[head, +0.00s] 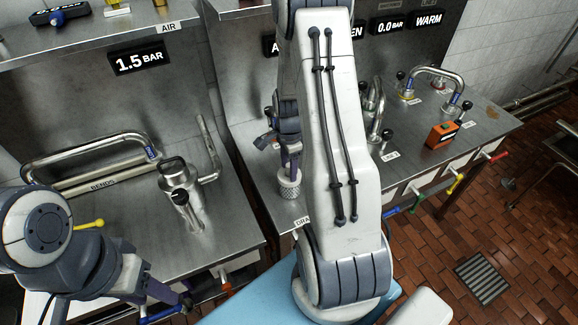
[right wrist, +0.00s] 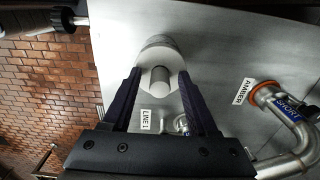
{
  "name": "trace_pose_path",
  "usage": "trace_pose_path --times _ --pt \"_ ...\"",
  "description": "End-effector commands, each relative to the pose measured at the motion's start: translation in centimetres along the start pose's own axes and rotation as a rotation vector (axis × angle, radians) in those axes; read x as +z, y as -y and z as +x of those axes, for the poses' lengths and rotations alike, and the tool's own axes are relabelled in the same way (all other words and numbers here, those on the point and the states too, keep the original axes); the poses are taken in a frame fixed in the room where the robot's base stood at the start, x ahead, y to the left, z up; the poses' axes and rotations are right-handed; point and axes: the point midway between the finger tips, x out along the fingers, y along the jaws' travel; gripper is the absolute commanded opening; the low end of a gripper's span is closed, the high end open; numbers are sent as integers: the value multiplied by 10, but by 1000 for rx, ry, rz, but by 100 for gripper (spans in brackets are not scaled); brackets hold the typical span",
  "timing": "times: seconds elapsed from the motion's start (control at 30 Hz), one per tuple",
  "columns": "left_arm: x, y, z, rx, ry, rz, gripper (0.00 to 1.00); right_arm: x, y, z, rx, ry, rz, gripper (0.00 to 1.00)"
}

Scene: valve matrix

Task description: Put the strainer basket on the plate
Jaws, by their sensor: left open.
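The strainer basket (head: 289,187) is a small grey perforated cylinder at the front of the middle bench, close to the drain label. My right gripper (head: 289,165) is directly above it, pointing down. My left gripper (head: 168,308) is open and empty at the lower left, by the left bench's front edge. I cannot make out a separate plate; my right arm hides part of the bench.
A steel valve body (head: 184,192) and bent pipes (head: 85,155) stand on the left bench. Bent pipes (head: 437,78) and an orange box (head: 442,134) are on the right bench. Coloured handles (head: 455,184) stick out along its front. A brick floor (head: 510,215) lies beyond.

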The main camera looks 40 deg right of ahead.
Motion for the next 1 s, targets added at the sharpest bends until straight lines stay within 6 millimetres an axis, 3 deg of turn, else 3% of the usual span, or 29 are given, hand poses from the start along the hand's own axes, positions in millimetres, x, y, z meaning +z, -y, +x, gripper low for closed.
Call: trace_pose_path --times 0.2,0.37,0.8,1.0 --pt "0 0 -1 0 0 0 50 0 0 -2 0 0 0 59" --pt "0 0 2 0 0 0 50 0 1 -14 -5 -1 0 59" --pt "1 1 19 0 0 1 50 0 1 -102 -6 -1 0 59" --pt "1 2 21 0 0 1 50 0 1 -121 -2 -1 0 59"
